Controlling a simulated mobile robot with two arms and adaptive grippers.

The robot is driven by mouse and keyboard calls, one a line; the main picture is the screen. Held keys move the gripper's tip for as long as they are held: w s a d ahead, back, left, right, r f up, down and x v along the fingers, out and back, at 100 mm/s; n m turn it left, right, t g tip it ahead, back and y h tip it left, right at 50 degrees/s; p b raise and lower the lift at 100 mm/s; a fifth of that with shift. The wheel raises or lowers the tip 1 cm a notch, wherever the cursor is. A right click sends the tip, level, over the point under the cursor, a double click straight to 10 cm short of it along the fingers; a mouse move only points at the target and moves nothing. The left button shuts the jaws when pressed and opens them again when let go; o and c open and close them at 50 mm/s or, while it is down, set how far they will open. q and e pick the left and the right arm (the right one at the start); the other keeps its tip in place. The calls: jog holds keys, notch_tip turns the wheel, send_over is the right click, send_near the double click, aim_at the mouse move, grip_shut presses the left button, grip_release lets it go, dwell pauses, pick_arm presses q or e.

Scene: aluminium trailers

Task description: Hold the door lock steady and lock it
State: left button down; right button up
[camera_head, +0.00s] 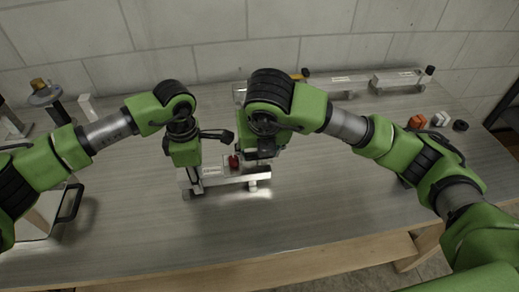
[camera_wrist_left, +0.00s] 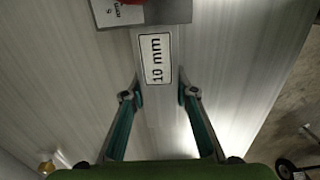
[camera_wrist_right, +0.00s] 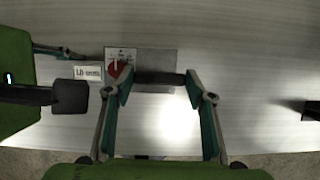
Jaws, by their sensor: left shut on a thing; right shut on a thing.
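The door lock (camera_head: 215,182) is a silver metal fixture on the table, with a small red knob (camera_head: 234,162) on its plate. My left gripper (camera_head: 193,176) is shut on the door lock at its left end. In the left wrist view its fingers (camera_wrist_left: 157,95) flank a metal part with a "10 mm" label (camera_wrist_left: 155,58). My right gripper (camera_head: 262,158) is over the lock's right part and shut on it. In the right wrist view one fingertip is close beside the red knob (camera_wrist_right: 115,68); the exact contact is hard to see.
More metal fixtures (camera_head: 395,80) stand along the back wall. Orange and white small parts (camera_head: 417,121) lie at the right. A tray with a dark handle (camera_head: 70,205) is at the left. The table front is clear.

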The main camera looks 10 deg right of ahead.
jog(key=o, duration=1.1)
